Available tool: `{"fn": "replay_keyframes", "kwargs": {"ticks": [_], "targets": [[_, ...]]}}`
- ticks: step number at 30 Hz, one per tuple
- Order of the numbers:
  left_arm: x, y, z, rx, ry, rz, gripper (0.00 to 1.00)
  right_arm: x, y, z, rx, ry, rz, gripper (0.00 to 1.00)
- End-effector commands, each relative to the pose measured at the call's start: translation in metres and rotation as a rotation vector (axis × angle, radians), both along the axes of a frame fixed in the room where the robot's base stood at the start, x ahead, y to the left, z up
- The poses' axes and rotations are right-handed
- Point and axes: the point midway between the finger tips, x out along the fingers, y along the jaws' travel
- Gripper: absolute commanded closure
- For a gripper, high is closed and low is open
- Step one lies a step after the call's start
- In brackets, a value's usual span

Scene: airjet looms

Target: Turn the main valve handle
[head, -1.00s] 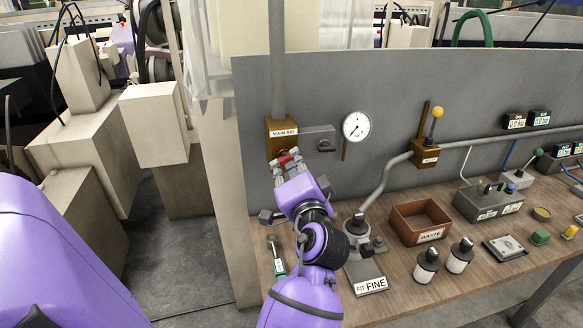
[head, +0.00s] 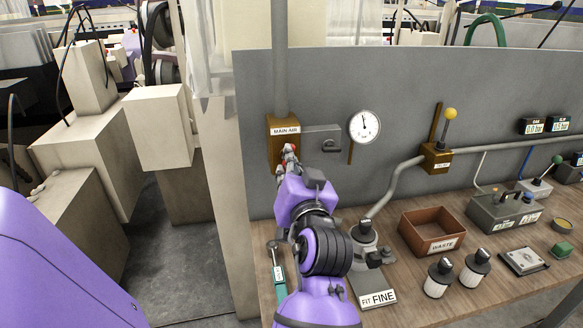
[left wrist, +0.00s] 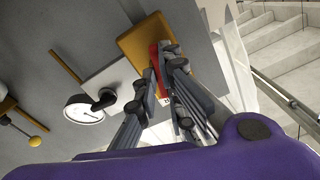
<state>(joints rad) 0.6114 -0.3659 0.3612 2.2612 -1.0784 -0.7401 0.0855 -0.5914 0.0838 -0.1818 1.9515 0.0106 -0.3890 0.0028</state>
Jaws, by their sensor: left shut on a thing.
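The main valve is an ochre block (head: 283,152) labelled "MAIN AIR" on the grey panel, at the foot of a vertical pipe. Its red handle (left wrist: 155,62) shows in the left wrist view, in front of the ochre body (left wrist: 150,38). My left gripper (head: 290,158) is at the valve, its fingers shut on the red handle, with the handle partly hidden between them. A round white gauge (head: 364,127) is right of the valve, its needle pointing about straight up. My right gripper is not in view.
A grey hasp plate (head: 322,144) is just right of the valve. Below are a wooden bench (head: 385,295), a brown "WASTE" tray (head: 428,243), a "FIT FINE" stand (head: 375,297) and a green-handled tool (head: 279,283). A yellow-knobbed valve (head: 437,158) is further right.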

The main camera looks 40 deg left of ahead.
Motion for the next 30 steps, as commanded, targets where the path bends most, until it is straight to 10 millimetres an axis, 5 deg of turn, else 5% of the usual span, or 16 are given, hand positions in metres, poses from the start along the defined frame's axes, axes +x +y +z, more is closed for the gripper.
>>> {"fn": "replay_keyframes", "kwargs": {"ticks": [2,3,6,30], "targets": [[0.0,0.0,0.0,0.0,0.001,0.0,1.0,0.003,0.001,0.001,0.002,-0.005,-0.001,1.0],[0.0,0.0,0.0,0.0,0.001,0.0,0.89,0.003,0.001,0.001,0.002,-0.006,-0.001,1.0],[0.0,0.0,0.0,0.001,0.002,0.0,0.76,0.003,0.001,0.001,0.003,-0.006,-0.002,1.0],[-0.014,-0.015,0.0,0.003,0.004,0.001,0.75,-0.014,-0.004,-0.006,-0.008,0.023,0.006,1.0]]}}
